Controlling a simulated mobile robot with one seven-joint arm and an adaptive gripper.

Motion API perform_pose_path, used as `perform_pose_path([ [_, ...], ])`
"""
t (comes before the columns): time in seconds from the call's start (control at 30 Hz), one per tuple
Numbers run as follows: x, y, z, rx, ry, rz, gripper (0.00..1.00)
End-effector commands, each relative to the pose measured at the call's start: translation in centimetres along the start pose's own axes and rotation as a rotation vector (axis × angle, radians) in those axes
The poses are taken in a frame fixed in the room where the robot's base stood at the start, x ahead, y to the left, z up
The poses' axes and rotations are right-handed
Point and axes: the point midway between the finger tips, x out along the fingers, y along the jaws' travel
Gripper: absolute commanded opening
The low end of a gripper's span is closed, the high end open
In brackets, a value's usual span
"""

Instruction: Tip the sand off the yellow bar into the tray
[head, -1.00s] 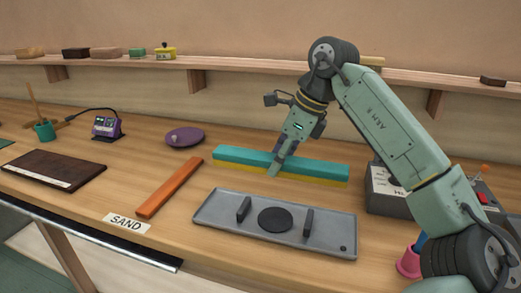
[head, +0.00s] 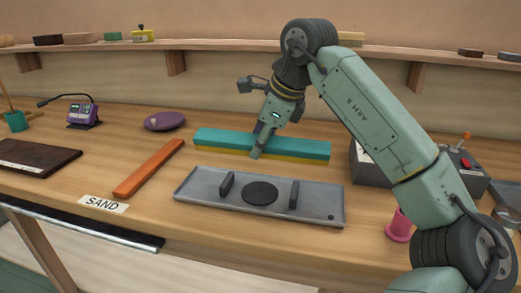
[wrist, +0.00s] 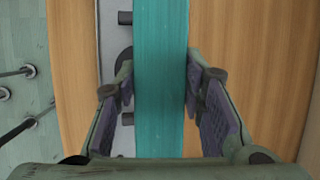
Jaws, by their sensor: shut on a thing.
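The yellow bar (head: 310,158) lies lengthwise behind the tray, its top covered by a flat teal layer (head: 218,137). The layer also fills the middle of the wrist view (wrist: 160,60). I cannot tell whether it is sand or whether the bar is clear of the bench. My gripper (head: 258,151) is shut on the bar near its middle, one finger on each long side. The bar looks level. The grey tray (head: 210,188) sits in front, with two dark upright blocks and a black disc in it. No loose sand shows there.
An orange bar (head: 148,168) lies left of the tray, behind the SAND label (head: 103,204). A purple disc (head: 165,122) is at the back. A grey control box (head: 370,165) and a pink cup (head: 399,226) stand to the right. A shelf (head: 220,44) runs along the wall.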

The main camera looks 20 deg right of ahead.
Motion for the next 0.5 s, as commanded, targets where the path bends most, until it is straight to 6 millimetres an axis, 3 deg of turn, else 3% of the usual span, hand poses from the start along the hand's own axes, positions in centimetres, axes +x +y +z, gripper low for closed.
perform_pose_path([
  [0.5, 1.29, 0.48, -0.51, -0.076, -0.001, -0.179, 0.03],
])
